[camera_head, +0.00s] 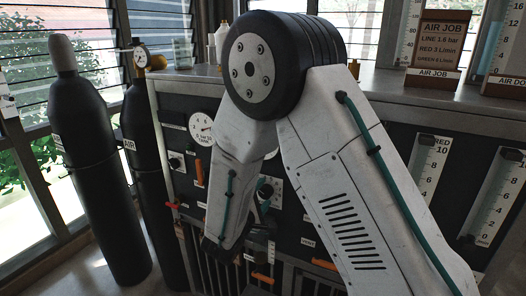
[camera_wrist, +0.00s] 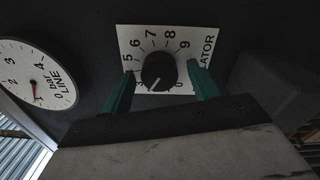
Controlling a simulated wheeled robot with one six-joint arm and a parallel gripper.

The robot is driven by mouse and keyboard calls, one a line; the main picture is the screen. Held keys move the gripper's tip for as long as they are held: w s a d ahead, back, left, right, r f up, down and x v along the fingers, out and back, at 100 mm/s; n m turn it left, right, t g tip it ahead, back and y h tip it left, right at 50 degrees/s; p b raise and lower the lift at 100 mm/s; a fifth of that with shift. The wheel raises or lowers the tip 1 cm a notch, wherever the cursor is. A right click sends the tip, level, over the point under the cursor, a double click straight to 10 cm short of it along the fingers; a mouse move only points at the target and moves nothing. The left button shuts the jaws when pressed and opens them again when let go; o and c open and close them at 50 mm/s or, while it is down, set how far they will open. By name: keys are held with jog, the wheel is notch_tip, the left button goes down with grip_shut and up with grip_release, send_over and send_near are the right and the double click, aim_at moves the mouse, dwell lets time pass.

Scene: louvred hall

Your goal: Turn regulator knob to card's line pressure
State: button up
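The regulator knob (camera_wrist: 158,72) is dark and round, on a white dial plate (camera_wrist: 128,38) numbered around it, in the wrist view. My gripper (camera_wrist: 160,67) is open, its two teal fingers on either side of the knob with a gap each side. The line gauge (camera_wrist: 38,75) is at the left, its red needle near the 1; it also shows in the head view (camera_head: 201,128). The card (camera_head: 441,42) reads LINE 1.6 bar. In the head view my arm hides much of the knob area.
Two black cylinders (camera_head: 101,165) stand at the left by the windows. An orange lever (camera_head: 199,172) and a red handle (camera_head: 172,205) are on the panel. Flow tubes (camera_head: 423,170) are at the right. The counter (camera_head: 400,85) carries bottles and the card.

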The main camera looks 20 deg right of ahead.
jog(key=s+a+n, duration=0.6)
jog(key=s, duration=0.1)
jog(key=shift+x, duration=4.8)
jog(key=shift+w+a, duration=0.1)
jog(key=shift+c, duration=0.3)
